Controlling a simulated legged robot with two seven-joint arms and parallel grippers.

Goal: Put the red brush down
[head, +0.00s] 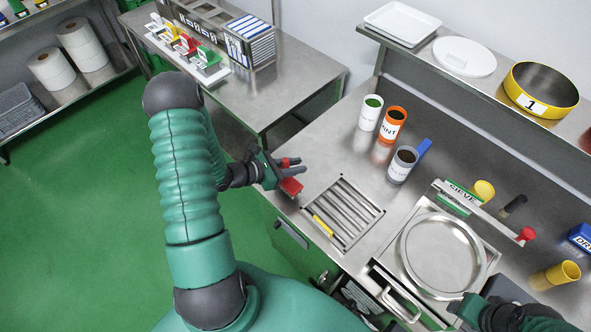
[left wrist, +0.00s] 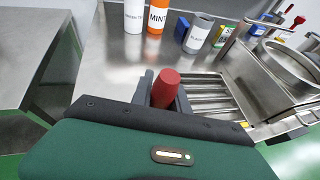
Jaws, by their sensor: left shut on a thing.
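The red brush (head: 291,187) is held in my left gripper (head: 294,172), above the left edge of the steel counter (head: 322,160). Red shows on both sides of the dark fingers. In the left wrist view, the rounded red end of the brush (left wrist: 166,88) stands between the two fingers of my left gripper (left wrist: 165,92). The fingers hide part of the brush, and its bristles cannot be made out. My right gripper (head: 465,308) is at the lower right of the head view, by the sieve; its finger state is unclear.
A slatted grate (head: 342,212) with a yellow-handled item (head: 323,225) lies right of the brush. White (head: 370,113), orange (head: 391,125) and grey (head: 402,165) cups stand behind. A round sieve (head: 443,255) sits further right. Bare counter lies between brush and cups.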

